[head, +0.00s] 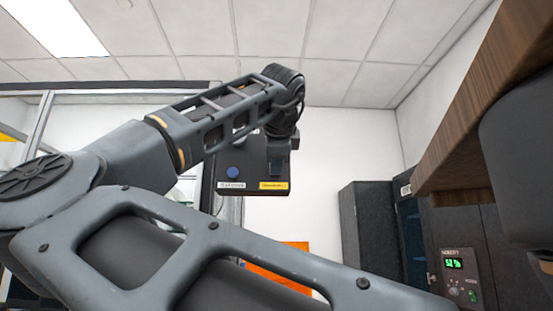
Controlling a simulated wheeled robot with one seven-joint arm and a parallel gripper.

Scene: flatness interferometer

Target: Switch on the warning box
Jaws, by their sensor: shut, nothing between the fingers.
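A dark box (231,185) shows in the middle of the head view, high in front of the pale wall. It has a round blue part on its face, a white label at its lower left and a yellow label at its lower right. I take it for the warning box; the label text is too small to read. My arm reaches up from the lower left and its wrist bends down in front of the box's upper right. My gripper (279,166) is dark against the box, shut and empty. I cannot tell whether it touches the box. No switch can be made out.
A humidity panel (457,285) with a green readout and small controls is at the lower right. Dark cabinets (362,230) stand beside it. A wooden shelf edge (470,120) juts in at the upper right. An orange panel (285,268) shows behind my arm.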

